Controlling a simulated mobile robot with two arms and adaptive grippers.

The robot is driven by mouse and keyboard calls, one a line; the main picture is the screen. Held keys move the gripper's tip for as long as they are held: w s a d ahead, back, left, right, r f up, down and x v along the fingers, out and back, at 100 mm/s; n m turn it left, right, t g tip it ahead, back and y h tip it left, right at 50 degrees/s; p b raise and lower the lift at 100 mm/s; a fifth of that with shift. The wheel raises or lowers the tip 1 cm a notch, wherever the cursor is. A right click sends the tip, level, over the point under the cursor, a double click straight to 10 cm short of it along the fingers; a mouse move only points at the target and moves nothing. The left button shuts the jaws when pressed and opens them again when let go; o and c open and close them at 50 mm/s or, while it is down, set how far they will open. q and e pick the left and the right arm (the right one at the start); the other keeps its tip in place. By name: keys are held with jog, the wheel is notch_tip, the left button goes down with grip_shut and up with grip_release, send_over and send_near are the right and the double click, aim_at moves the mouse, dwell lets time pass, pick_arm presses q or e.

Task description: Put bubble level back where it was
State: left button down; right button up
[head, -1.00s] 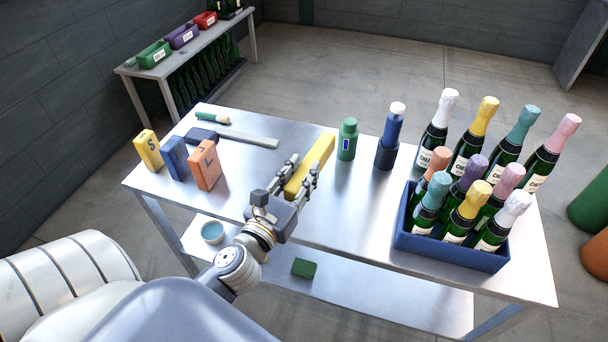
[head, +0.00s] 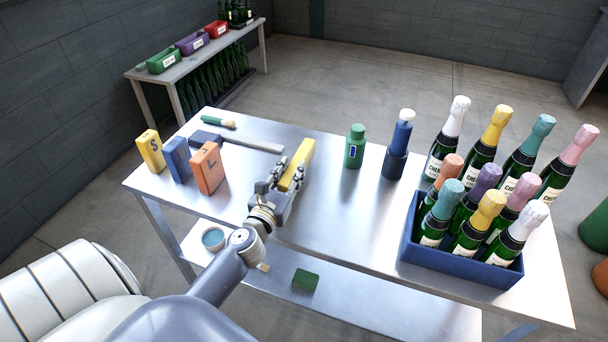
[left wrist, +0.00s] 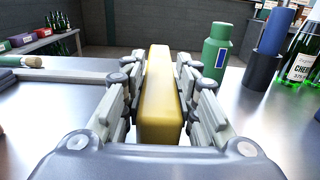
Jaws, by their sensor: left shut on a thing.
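The bubble level is a plain yellow bar (head: 299,163) near the middle of the metal table. My left gripper (head: 290,178) is shut on it, with a finger along each long side. In the left wrist view the yellow bar (left wrist: 161,95) runs straight ahead between the two fingers (left wrist: 160,105). Its near end is close to the palm. The bar seems raised a little at its far end; I cannot tell for sure whether it is clear of the table. My right gripper is out of view.
A green bottle (head: 355,147) and a blue bottle in a dark holder (head: 396,163) stand right of the bar. A blue crate (head: 450,264) of foiled bottles fills the right end.

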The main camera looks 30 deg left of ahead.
pick_arm(q)
jog(key=w, duration=0.1)
jog(key=w+d, duration=0.1)
jog(key=w, duration=0.1)
jog(key=shift+w+d+f, duration=0.15)
jog(key=shift+w+d, duration=0.1)
jog(key=shift+w, duration=0.15)
notch_tip(320, 180, down, 4)
jog(key=shift+r+b, duration=0.25)
jog(key=shift+b, duration=1)
jog(key=shift+f, duration=0.1)
jog(key=shift+f, duration=0.15)
jog(key=c, duration=1.2)
grip_release()
jog(key=shift+c, duration=0.2)
